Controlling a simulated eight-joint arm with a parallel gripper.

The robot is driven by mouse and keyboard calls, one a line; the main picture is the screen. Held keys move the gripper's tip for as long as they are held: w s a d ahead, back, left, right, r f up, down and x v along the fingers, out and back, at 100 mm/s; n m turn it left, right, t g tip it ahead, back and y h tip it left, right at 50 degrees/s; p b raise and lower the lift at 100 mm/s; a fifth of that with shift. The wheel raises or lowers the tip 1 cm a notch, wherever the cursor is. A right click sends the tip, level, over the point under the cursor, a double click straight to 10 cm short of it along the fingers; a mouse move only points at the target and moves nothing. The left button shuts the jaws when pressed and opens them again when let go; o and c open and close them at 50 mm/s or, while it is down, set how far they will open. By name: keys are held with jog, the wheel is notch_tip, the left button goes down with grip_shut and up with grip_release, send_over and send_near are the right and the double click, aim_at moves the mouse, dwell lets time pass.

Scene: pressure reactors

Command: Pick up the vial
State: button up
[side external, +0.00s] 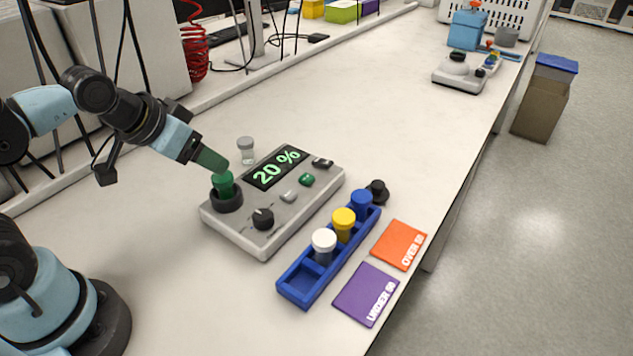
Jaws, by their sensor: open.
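A green vial (223,184) stands upright in the round black socket (227,200) at the left of the grey reactor. My gripper (214,164) is open just above and left of the green vial's top; whether it touches the vial is unclear from this angle. A clear vial with a grey cap (246,151) stands on the table behind the reactor. A white-capped vial (324,241), a yellow-capped vial (343,223) and a blue-capped vial (361,204) stand in the blue rack (298,293), whose near compartment is empty.
The grey reactor (285,222) has a display reading "20 %", a black knob and buttons. An orange "OVER 50" card (399,245) and a purple "UNDER 50" card (366,293) lie near the table edge.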

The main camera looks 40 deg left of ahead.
aim_at(222, 177)
notch_tip(222, 177, up, 6)
jog(key=w+f+m+g, duration=0.1)
jog(key=w+m+g, duration=0.1)
jog(key=m+g, duration=0.5)
jog(key=f, duration=0.6)
jog(key=shift+d, duration=0.35)
jog(key=shift+w+f, duration=0.15)
jog(key=shift+f, duration=1.2)
jog(key=shift+w+f, duration=0.15)
jog(key=shift+f, duration=1.2)
jog(key=c, duration=1.2)
